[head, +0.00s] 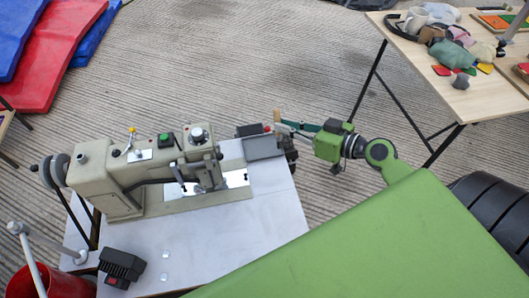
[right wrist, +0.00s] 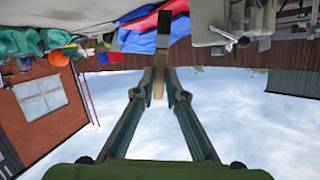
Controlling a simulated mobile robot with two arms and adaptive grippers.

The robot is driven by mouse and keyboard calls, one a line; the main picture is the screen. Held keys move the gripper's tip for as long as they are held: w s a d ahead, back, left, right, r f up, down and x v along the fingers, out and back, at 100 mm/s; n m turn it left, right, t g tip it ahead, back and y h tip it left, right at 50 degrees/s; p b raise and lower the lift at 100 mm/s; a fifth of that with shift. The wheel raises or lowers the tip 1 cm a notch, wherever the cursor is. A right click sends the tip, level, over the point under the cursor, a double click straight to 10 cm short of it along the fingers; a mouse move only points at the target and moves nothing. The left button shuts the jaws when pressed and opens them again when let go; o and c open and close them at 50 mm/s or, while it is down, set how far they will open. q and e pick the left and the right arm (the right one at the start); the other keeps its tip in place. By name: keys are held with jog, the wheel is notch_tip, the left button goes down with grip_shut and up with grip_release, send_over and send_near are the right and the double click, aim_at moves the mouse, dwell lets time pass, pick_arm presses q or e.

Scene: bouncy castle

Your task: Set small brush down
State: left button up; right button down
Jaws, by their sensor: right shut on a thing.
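My right gripper (head: 286,127) comes in from the right in the head view, by the far right corner of the sewing table (head: 270,205). It is shut on the small brush (head: 277,117), whose tan wooden part sticks up at the fingertips. In the right wrist view the gripper's two fingers (right wrist: 160,78) close on the brush (right wrist: 158,88), with its pale wooden part between them. Whether the brush touches the table cannot be told. My left gripper is in neither view.
A beige sewing machine (head: 150,170) fills the table's left and middle. A grey flat box (head: 263,147) lies near the gripper, and a black block (head: 121,266) at the front left. The table's front right is bare. A wooden table (head: 480,100) with clutter stands at the upper right.

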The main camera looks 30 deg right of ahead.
jog(key=w+d+f+m+t+h+b, duration=0.1)
jog(key=w+d+f+m+h+b, duration=0.25)
jog(key=d+f+b, duration=0.6)
jog(key=w+a+f+b, duration=0.1)
jog(key=w+a+f, duration=0.1)
jog(key=w+f, duration=0.1)
jog(key=w+a+f+b, duration=0.1)
jog(key=w+a+f, duration=0.1)
jog(key=w+f, duration=0.2)
jog(key=w+a+f+b, duration=0.1)
jog(key=w+a+f, duration=0.2)
jog(key=f, duration=0.3)
jog(key=shift+w+f+b, duration=0.2)
jog(key=shift+w+b, duration=0.2)
jog(key=shift+w, duration=0.25)
jog(key=shift+f+h, duration=0.25)
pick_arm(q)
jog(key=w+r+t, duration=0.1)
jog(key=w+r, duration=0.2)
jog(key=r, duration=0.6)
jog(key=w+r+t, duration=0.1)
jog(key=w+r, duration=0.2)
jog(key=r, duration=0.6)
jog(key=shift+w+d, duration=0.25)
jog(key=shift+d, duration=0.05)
pick_arm(e)
jog(key=shift+r, duration=0.15)
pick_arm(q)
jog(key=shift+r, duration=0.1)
